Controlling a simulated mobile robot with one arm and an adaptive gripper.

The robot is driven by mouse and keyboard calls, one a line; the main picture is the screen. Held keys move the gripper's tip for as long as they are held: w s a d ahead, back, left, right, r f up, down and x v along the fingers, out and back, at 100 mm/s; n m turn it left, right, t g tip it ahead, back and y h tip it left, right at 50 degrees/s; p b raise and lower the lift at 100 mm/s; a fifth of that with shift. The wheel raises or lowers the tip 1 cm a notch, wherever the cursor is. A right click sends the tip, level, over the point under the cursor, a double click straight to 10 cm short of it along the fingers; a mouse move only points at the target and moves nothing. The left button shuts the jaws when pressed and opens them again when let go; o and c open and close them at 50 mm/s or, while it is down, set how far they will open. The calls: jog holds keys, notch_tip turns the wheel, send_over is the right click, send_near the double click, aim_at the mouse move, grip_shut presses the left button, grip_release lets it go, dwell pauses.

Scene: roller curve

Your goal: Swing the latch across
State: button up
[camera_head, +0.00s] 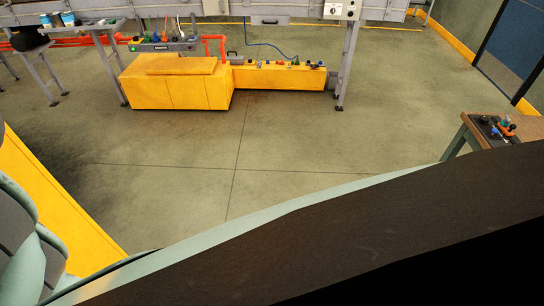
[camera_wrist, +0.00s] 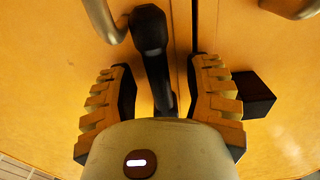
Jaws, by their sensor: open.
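In the wrist view, the black latch (camera_wrist: 160,75) sits on a yellow cabinet front, left of the dark seam between two doors. Its thick rounded end is at the top, and its arm runs down between my fingers. My gripper (camera_wrist: 163,82) is open, with one ribbed finger on each side of the latch. I cannot tell whether either finger touches it. The lower end of the latch is hidden behind my gripper's body. A black block (camera_wrist: 255,93) sits on the right door, beside my right finger. My gripper is not clearly visible in the head view.
Metal door handles (camera_wrist: 104,18) curve in at the top of the wrist view, one on each door. In the head view, a yellow panel (camera_head: 50,210) stands at lower left, yellow cabinets (camera_head: 178,92) at the back, and a tool bench (camera_head: 478,130) at right. The middle floor is clear.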

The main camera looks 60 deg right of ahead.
jog(key=shift+w, duration=0.1)
grip_shut()
dwell(0.5)
